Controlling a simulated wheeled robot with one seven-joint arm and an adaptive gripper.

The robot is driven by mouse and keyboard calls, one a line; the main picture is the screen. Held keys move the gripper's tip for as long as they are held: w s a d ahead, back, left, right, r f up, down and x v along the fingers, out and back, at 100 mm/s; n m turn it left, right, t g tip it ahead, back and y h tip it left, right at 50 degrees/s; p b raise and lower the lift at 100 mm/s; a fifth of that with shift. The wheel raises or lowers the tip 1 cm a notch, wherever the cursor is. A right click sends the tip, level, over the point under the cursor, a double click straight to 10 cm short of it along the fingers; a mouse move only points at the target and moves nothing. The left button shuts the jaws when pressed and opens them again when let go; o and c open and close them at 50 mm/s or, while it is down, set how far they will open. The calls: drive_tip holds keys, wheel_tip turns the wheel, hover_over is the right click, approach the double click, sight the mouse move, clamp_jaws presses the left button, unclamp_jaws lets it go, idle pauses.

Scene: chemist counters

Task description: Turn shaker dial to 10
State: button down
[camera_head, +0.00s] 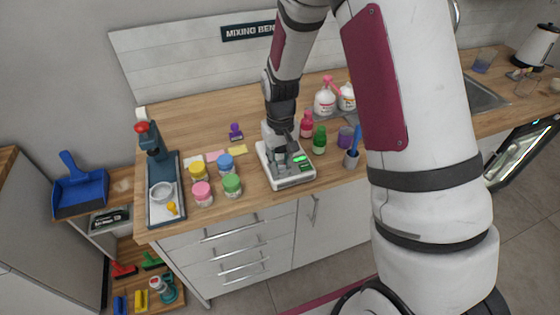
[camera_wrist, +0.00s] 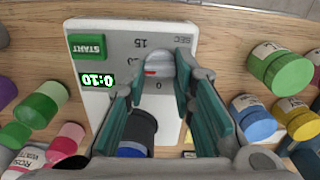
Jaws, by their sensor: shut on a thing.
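The white shaker (camera_head: 299,182) stands on the wooden counter in the head view. Its top panel (camera_wrist: 115,115) fills the middle of the wrist view, upside down. The panel has a green START button (camera_wrist: 88,46) and a green display (camera_wrist: 97,80) that appears to read 0:10. The silver dial (camera_wrist: 159,66) has a red mark on its left side, close to the partly hidden 10 label. My gripper (camera_wrist: 163,72) is shut on the dial, one finger on each side. In the head view my gripper (camera_head: 279,148) is over the shaker. The fingers hide some dial numbers.
A dark vial with a blue part (camera_wrist: 138,128) is beside the left finger. Yellow (camera_head: 198,172), blue (camera_head: 225,163), pink (camera_head: 202,193) and green (camera_head: 232,185) jars stand left of the shaker. A green bottle (camera_head: 319,140) and a red bottle (camera_head: 307,125) stand close on its right.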

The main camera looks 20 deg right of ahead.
drive_tip(key=shift+m, duration=0.3)
drive_tip(key=c, duration=1.3)
unclamp_jaws()
drive_tip(key=shift+c, duration=0.2)
wheel_tip(320, 180, up, 12)
